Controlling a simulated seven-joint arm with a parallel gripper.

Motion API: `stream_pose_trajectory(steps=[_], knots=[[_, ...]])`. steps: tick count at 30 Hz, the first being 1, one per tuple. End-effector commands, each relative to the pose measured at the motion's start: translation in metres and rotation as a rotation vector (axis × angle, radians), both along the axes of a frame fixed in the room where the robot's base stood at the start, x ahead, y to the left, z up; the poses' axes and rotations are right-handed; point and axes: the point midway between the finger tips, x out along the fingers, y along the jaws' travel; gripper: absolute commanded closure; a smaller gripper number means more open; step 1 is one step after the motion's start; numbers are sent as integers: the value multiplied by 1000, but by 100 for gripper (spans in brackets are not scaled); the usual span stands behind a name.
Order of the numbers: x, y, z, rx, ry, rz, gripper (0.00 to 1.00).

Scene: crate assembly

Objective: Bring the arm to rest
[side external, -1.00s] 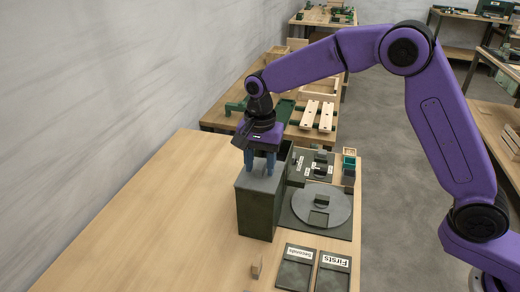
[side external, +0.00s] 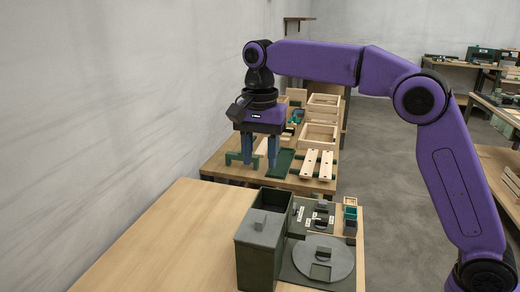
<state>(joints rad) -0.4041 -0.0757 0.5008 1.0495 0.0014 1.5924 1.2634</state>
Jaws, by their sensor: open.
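My gripper (side external: 260,163) is open and empty, its two blue fingers pointing down. It hangs in the air clear above the dark green box (side external: 262,265), and in the picture it overlaps the table behind. The box has a grey lid (side external: 255,233) with a small upright grip on its front part. The rear part of the box top is open, and its inside is dark.
Right of the box are a round grey disc (side external: 335,250) on a dark plate, a labelled panel (side external: 304,222) and small bins (side external: 350,213). The table (side external: 165,245) is bare on the left. The rear table holds wooden crates (side external: 319,132) and slats (side external: 318,163).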

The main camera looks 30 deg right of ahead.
Motion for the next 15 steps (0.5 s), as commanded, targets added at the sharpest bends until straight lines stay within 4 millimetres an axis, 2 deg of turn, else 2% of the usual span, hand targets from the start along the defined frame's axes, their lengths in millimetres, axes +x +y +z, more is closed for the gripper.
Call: stream_pose_trajectory(steps=[6, 15], knots=[[0, 0, 9, 1, -1, 0, 55], [0, 0, 9, 0, 0, 0, 55]])
